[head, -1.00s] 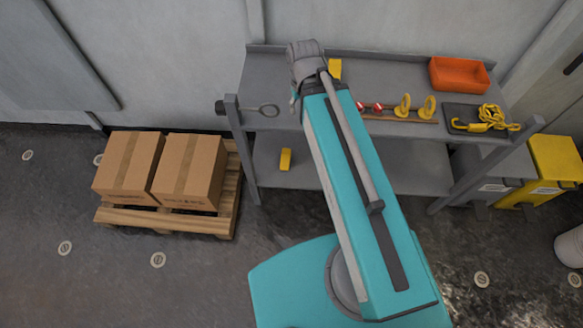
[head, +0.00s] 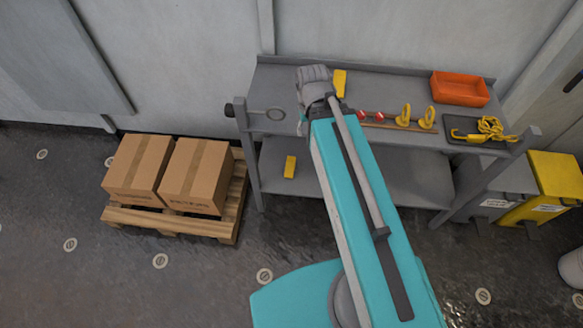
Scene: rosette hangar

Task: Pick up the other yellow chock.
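One yellow chock (head: 340,82) stands on the top shelf of the grey rack, just right of my arm's upper end and partly hidden by it. Another yellow chock (head: 290,167) lies on the lower shelf, left of my arm, with nothing touching it. My teal arm reaches up over the rack. Its grey wrist shows above the top shelf, but my gripper's fingers do not show.
The grey rack (head: 400,185) holds an orange bin (head: 459,88), yellow rings (head: 428,112) and a yellow strap with a hook (head: 490,128). A pallet (head: 215,228) with two cardboard boxes (head: 194,176) stands left of the rack. A yellow bin (head: 556,174) stands at right.

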